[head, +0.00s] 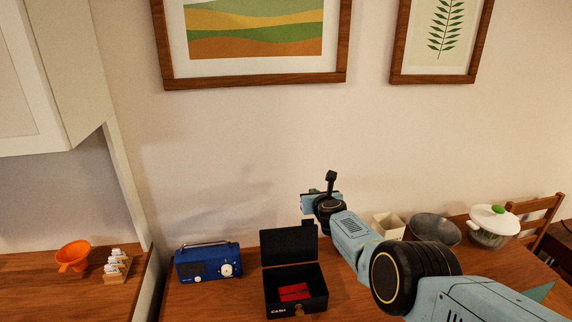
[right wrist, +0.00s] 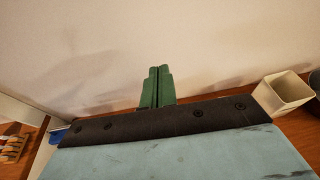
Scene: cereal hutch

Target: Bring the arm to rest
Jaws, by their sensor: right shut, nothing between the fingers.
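My right arm comes in from the lower right of the head view and reaches over the wooden table. My right gripper (head: 331,178) is held up in front of the wall, above and to the right of the open cash box. In the right wrist view its two green fingers (right wrist: 157,87) are together with nothing between them. The wall lies behind them. My left gripper is not in view.
On the table stand a blue radio (head: 208,263), an open black cash box (head: 296,289) with a red thing inside, a cream container (head: 389,226), a grey bowl (head: 434,229) and a lidded white pot (head: 493,226). An orange funnel (head: 73,256) sits on the left counter.

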